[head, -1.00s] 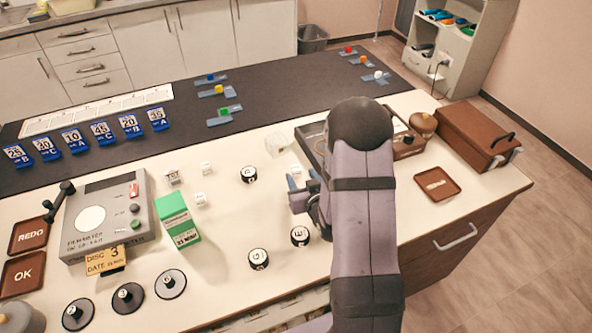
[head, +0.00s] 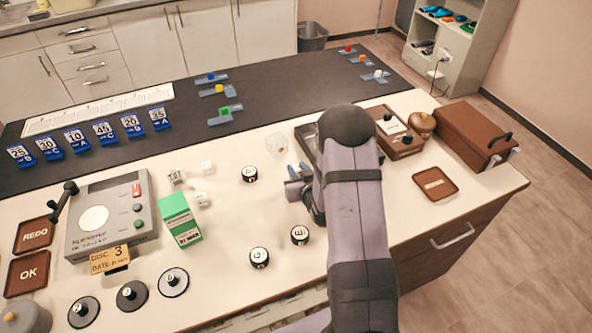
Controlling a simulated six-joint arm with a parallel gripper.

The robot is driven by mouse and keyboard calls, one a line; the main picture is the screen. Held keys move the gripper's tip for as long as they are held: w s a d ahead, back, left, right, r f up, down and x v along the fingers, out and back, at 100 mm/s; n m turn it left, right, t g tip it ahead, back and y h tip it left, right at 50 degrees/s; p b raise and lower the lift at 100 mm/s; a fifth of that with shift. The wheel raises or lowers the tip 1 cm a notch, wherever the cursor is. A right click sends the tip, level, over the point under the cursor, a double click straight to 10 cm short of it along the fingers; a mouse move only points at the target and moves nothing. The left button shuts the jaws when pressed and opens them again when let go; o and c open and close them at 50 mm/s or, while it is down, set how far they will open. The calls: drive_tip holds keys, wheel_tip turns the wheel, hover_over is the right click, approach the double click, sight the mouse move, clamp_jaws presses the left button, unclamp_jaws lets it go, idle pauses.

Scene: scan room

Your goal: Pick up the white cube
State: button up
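A small white cube (head: 378,73) sits on a blue slide-like strip at the far right of the dark mat (head: 270,95). Several small whitish cubes with dark marks also stand on the pale worktop left of centre, one of them near the green box (head: 202,199). My gripper (head: 298,178) is over the middle of the worktop, nearer than the white cube on the mat and to its left. Its bluish fingers look apart, with nothing visible between them. My arm hides part of the gripper and the worktop behind it.
Red (head: 348,49), yellow (head: 219,88) and green (head: 224,111) cubes sit on other strips on the mat. A grey machine (head: 110,215) is at left, a brown case (head: 474,132) at right.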

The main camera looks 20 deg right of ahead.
drive_tip(key=shift+c, duration=1.4)
drive_tip(key=shift+r, duration=0.15)
wheel_tip(320, 180, up, 10)
drive_tip(key=b, duration=0.1)
drive_tip(key=shift+a, duration=0.1)
